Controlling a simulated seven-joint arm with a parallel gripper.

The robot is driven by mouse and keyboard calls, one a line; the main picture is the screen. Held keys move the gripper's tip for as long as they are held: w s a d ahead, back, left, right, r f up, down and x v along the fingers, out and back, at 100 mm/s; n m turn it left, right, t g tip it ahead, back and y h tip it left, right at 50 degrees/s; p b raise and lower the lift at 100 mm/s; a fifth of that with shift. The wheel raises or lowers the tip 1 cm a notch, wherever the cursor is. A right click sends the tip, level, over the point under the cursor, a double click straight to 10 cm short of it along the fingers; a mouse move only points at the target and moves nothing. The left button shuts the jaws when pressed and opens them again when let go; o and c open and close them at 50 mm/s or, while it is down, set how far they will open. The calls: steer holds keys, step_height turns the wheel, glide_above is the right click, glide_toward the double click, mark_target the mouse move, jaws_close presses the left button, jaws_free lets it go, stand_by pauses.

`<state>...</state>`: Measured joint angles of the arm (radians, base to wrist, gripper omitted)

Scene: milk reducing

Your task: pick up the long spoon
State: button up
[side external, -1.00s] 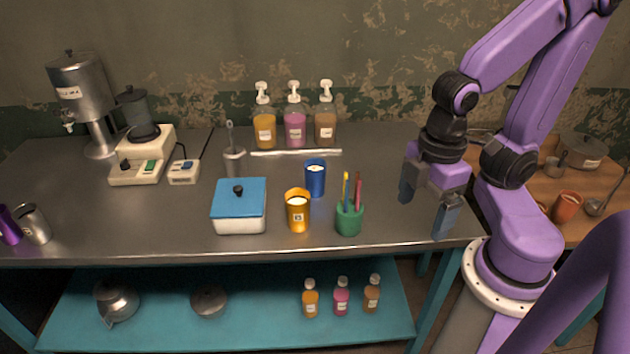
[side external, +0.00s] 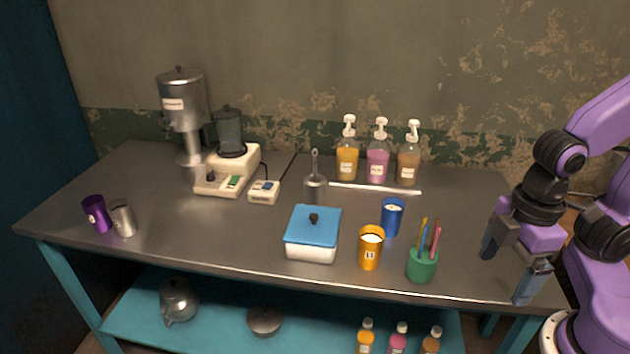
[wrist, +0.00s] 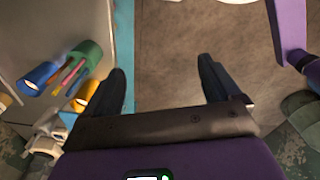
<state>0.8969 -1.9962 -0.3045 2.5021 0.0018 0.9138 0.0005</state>
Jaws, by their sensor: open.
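A long, thin, pale metal rod (side external: 375,188) lies flat on the metal table in front of the pump bottles. It may be the long spoon, but I cannot make out a bowl on it. A thin metal handle (side external: 315,163) also stands up out of a metal cup (side external: 315,188), left of the rod; its lower end is hidden in the cup. My gripper (side external: 507,265) is open and empty at the table's right end, well apart from both. In the wrist view, nothing is between my gripper's fingers (wrist: 162,72), with the floor beyond.
A green cup with pens (side external: 422,265) stands nearest my gripper. Beside it are a yellow cup (side external: 370,250), a blue cup (side external: 392,217) and a blue-lidded box (side external: 312,235). Several machines and pump bottles (side external: 378,163) stand behind.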

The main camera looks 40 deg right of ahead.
steer(key=c, duration=1.1)
